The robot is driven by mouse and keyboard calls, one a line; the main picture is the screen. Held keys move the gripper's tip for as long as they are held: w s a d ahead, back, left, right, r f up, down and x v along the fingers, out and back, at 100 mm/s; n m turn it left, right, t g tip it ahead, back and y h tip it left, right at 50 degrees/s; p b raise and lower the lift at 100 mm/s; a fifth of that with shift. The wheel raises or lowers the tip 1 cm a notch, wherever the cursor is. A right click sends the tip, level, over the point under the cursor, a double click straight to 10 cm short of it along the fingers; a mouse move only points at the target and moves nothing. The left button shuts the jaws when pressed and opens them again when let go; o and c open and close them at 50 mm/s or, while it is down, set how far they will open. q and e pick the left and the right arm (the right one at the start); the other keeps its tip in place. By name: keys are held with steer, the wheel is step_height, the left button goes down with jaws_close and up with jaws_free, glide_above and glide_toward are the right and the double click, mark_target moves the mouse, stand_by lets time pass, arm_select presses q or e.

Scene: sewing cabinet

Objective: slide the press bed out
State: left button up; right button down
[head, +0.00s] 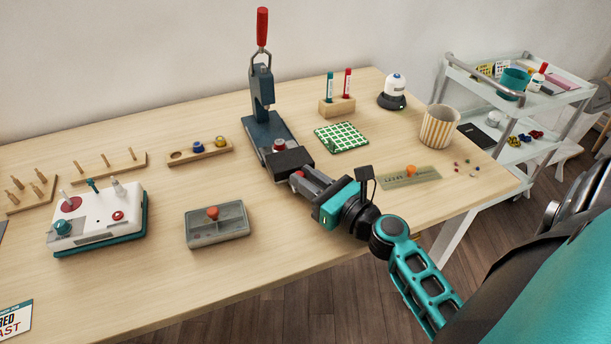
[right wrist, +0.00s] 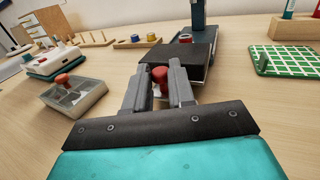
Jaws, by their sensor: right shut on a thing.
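The press (head: 263,100) stands upright at the back middle of the table, its red-handled lever pointing up. Its dark press bed (head: 289,160) lies at the front of the base and also shows in the right wrist view (right wrist: 176,62). A small red and white piece (head: 279,145) sits just behind the bed's dark front plate. My right gripper (head: 299,176) is at the front of the bed, shut on its red knob (right wrist: 160,75), with a finger on each side. My left gripper is not in view.
A grey divided box (head: 217,228) and a white machine (head: 98,222) stand to the left. A green grid mat (head: 341,137), a striped cup (head: 439,127) and a ruler-like plate (head: 410,178) lie to the right. The table in front of the press is mostly clear.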

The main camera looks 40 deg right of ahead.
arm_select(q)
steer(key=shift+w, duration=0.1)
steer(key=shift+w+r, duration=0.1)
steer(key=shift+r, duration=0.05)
arm_select(e)
steer(key=c, duration=1)
jaws_free()
steer(key=s, duration=0.4)
steer(key=s+d+b, duration=0.1)
steer(key=s, duration=0.3)
steer(key=s+b, duration=0.1)
steer(key=s, duration=0.3)
steer(key=shift+d+f, duration=0.1)
steer(key=shift+d, duration=0.3)
steer(key=shift+s+d, duration=0.1)
steer(key=shift+s, duration=0.3)
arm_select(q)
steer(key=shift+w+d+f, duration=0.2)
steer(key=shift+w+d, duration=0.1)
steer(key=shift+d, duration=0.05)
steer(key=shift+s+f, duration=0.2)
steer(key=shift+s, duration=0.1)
arm_select(e)
steer(key=shift+s, duration=0.1)
